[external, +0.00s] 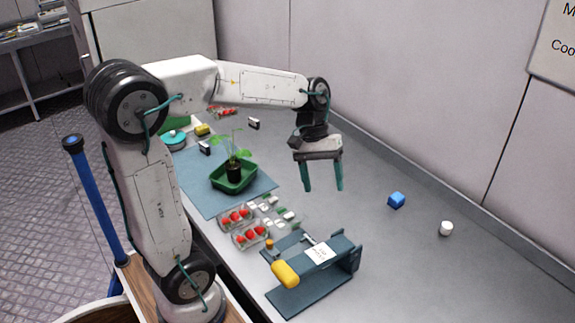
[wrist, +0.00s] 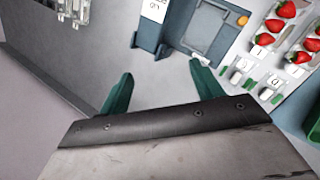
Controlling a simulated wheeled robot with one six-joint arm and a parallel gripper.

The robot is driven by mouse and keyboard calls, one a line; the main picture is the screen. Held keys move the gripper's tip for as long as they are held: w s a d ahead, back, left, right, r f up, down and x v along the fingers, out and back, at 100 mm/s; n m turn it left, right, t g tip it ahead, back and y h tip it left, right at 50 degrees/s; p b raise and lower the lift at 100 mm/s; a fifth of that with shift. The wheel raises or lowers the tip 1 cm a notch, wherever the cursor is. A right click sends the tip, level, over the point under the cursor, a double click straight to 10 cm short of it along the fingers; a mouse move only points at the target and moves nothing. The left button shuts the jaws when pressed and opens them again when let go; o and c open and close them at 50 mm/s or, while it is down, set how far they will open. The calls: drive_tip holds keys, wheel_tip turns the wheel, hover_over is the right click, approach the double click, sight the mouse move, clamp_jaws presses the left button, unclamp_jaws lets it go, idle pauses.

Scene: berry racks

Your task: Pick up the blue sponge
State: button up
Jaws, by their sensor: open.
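A small blue cube-shaped block (external: 397,200), which looks like the blue sponge, sits on the grey counter right of centre in the external view. My gripper (external: 324,188) has two green fingers spread apart and pointing down, with nothing between them. It hangs above the counter, to the left of the blue block and apart from it. In the wrist view my open gripper (wrist: 160,85) shows bare counter between its fingers. I cannot make out the blue block in the wrist view.
A white cylinder (external: 446,228) stands right of the blue block. A dark blue stand (external: 315,280) with a yellow roll (external: 285,274) is at the front. Strawberry punnets (external: 251,235) and a plant in a green tray (external: 233,186) lie left. The counter around the blue block is clear.

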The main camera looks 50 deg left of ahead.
drive_tip(key=w+f+n+h, duration=0.2)
drive_tip(key=w, duration=0.6)
drive_tip(key=n+t+h, duration=0.1)
drive_tip(key=n+h, duration=0.5)
drive_tip(key=n, duration=0.4)
approach(401, 204)
drive_tip(key=shift+s+d+f, duration=0.25)
drive_tip(key=shift+d+f, duration=0.05)
drive_tip(key=shift+d, duration=0.15)
drive_tip(key=shift+w+d+f+t+h, duration=0.1)
drive_tip(key=shift+d+f+t+h, duration=0.1)
drive_tip(key=shift+t+h, duration=0.1)
drive_tip(key=x, duration=0.7)
drive_tip(key=shift+d+f, duration=0.1)
drive_tip(key=shift+d, duration=0.05)
drive_tip(key=c, duration=1)
